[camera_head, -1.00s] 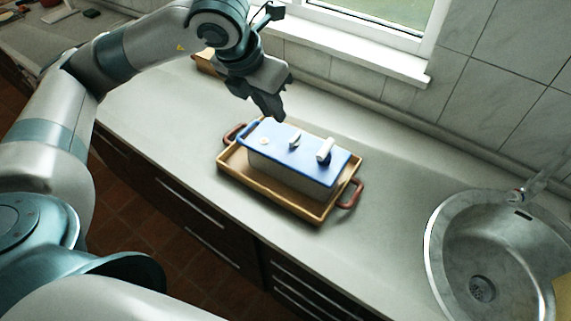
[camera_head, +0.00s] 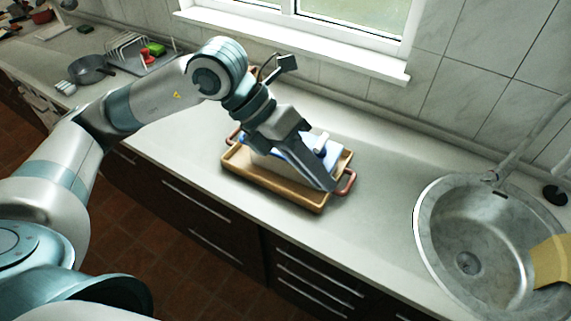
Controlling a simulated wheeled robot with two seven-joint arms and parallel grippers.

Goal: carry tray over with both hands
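A wooden tray (camera_head: 272,184) with a raised rim and reddish-brown handles lies on the counter. Its right handle (camera_head: 348,182) shows clearly; its left handle (camera_head: 233,136) is partly visible. A box with a blue lid (camera_head: 330,154) and white fittings stands in the tray, largely hidden behind my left gripper. My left gripper (camera_head: 329,186) reaches down across the box, with its fingertips near the tray's right end, just left of the right handle. Whether it touches anything, and how far its fingers are apart, I cannot tell. My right gripper is not in view.
A round metal sink (camera_head: 433,232) is set in the counter at right, with a faucet (camera_head: 492,176) behind it and a yellow thing (camera_head: 553,262) at its right. A pan (camera_head: 90,69) and a dish rack (camera_head: 130,50) stand far left. The counter between tray and sink is clear.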

